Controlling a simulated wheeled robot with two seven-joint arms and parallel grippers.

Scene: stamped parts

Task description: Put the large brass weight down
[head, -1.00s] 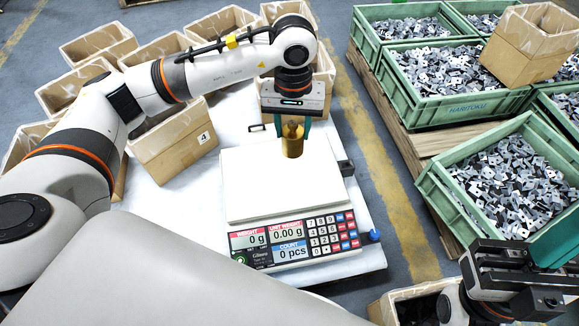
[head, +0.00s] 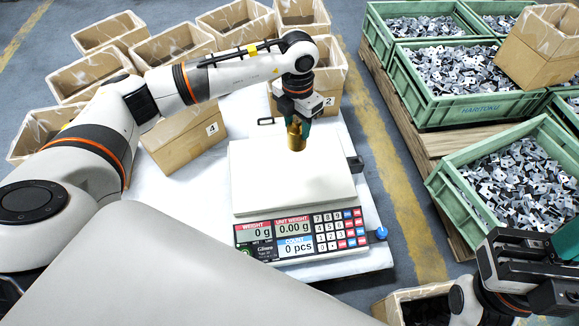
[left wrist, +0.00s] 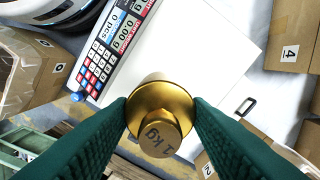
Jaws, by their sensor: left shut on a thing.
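The large brass weight (head: 296,138) is upright between the fingers of my left gripper (head: 299,124), over the back part of the scale's white pan (head: 285,185). In the left wrist view the weight (left wrist: 158,118) is marked 1 kg, and both green fingers press on its sides. I cannot tell whether its base touches the pan. The scale display (head: 262,234) reads 0 g, 0.00 g and 0 pcs. My right gripper (head: 560,248) is at the lower right edge, partly cut off, and its fingertips are not clear.
Green crates (head: 440,175) full of stamped parts stand at the right. Another box (head: 392,308) is at the bottom right. The pan around the weight is clear.

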